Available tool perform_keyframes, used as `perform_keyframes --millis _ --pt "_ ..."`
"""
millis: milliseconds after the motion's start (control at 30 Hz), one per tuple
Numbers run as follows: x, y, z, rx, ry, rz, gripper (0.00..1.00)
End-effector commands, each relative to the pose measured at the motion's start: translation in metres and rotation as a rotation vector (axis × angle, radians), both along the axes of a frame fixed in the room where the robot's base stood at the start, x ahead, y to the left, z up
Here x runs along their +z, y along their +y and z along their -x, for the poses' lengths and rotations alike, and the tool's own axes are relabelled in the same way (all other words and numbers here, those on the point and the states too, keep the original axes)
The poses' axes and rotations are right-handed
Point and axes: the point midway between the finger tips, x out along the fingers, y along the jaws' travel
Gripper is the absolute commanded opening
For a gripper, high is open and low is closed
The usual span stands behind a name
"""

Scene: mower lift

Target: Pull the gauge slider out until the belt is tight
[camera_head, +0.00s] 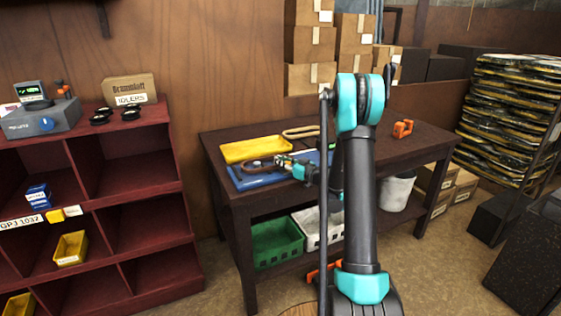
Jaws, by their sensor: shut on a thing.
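The blue gauge board (243,183) lies on the dark workbench, in front of the yellow tray. A dark reddish-brown belt loop (254,166) lies on it. My gripper (281,161) is low over the board, at the right end of the loop. It is shut on what seems to be the gauge slider, which is too small and covered to see clearly. I cannot tell from here how tight the belt is. My upright arm hides part of the bench to the right.
A yellow tray (257,149) and a tan belt loop (300,132) lie behind the gauge. An orange clamp-like tool (402,129) is at the bench's right. Green (277,243) and white (308,226) crates stand below. A red shelf (125,179) is left.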

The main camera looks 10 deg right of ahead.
Motion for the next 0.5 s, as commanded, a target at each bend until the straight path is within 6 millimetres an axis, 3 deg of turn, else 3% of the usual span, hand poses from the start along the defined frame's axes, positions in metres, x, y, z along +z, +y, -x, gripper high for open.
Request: perform_keyframes --millis 167,400,500 --pt "0.000 -0.010 -0.003 -0.003 0.000 0.000 0.00" --pt "0.000 -0.052 -0.016 -0.005 0.001 0.001 0.00" --pt "0.000 -0.058 -0.018 -0.001 0.001 0.001 0.00"
